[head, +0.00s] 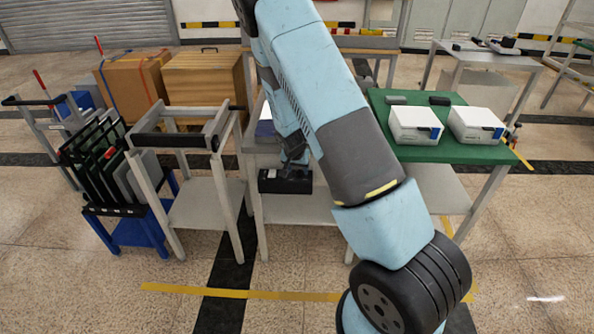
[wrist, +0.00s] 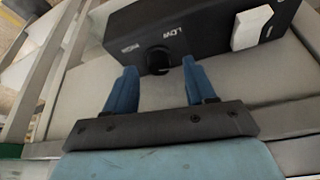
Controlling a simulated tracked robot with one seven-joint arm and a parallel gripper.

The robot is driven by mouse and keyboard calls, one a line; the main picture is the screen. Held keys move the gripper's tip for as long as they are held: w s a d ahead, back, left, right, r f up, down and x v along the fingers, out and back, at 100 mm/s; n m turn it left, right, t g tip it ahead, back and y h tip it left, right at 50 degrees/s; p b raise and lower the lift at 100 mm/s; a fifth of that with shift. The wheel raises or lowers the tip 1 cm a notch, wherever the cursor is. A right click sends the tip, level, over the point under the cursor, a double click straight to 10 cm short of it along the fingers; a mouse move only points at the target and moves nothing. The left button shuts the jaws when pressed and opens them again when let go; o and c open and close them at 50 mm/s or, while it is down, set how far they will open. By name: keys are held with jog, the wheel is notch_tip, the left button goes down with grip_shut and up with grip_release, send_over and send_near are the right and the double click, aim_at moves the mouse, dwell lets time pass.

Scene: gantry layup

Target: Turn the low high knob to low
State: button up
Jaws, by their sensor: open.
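A black control box (wrist: 215,25) is at the top of the wrist view, on a light grey surface. It also shows in the head view (head: 286,185). Its round black knob (wrist: 158,60) is on the side facing my gripper, with white HIGH and LOW lettering beside it. I cannot tell which label the knob points at. A white rocker-like part (wrist: 250,28) is on the box's right. My gripper (wrist: 159,68) is open, its two blue fingers on either side of the knob. I cannot tell whether they touch it. In the head view my arm partly hides the gripper.
A green-topped table (head: 390,150) with two white boxes (head: 415,125) stands to the right. A grey metal stand (head: 207,205) and a blue rack with dark panels (head: 125,210) are to the left. Wooden crates (head: 203,85) are behind. The front floor is clear.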

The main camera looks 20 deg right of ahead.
jog(key=shift+w+d+f, duration=0.15)
jog(key=shift+w+f, duration=0.05)
jog(key=shift+f, duration=0.45)
jog(key=c, duration=1)
